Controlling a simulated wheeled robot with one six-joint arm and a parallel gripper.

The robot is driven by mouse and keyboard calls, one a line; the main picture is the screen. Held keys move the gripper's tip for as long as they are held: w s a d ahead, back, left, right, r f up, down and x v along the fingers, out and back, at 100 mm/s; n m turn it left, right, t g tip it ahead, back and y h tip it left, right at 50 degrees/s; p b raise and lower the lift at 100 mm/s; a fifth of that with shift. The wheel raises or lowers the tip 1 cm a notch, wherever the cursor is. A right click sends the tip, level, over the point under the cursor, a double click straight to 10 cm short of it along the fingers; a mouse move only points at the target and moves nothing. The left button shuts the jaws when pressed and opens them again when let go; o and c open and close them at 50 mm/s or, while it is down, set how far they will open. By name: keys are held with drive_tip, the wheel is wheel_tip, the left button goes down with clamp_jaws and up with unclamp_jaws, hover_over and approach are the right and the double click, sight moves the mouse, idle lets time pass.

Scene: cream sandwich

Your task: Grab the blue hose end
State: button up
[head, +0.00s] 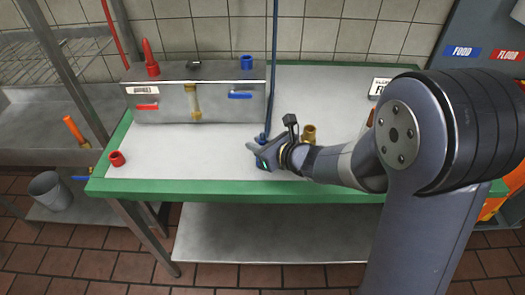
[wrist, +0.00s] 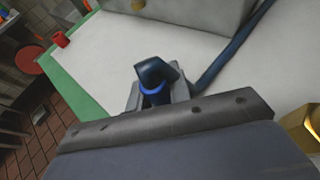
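The blue hose end (wrist: 155,75) shows in the wrist view as a dark blue nozzle with a brighter blue collar. It sits between the two fingers of my gripper (wrist: 157,94), which flank the collar closely on both sides. I cannot tell whether the fingers press on it. In the head view, my gripper (head: 259,152) is low over the front middle of the table, at the foot of the dark blue hose (head: 274,70). The hose end (head: 262,138) is mostly hidden there by the gripper.
A steel box (head: 215,107) with red and blue handles stands behind on the green-edged table (head: 150,187). A brass fitting (head: 309,133) stands right of my gripper. A red fitting (head: 116,158) sits at the left edge.

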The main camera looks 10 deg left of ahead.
clamp_jaws()
drive_tip(key=shift+r, duration=0.15)
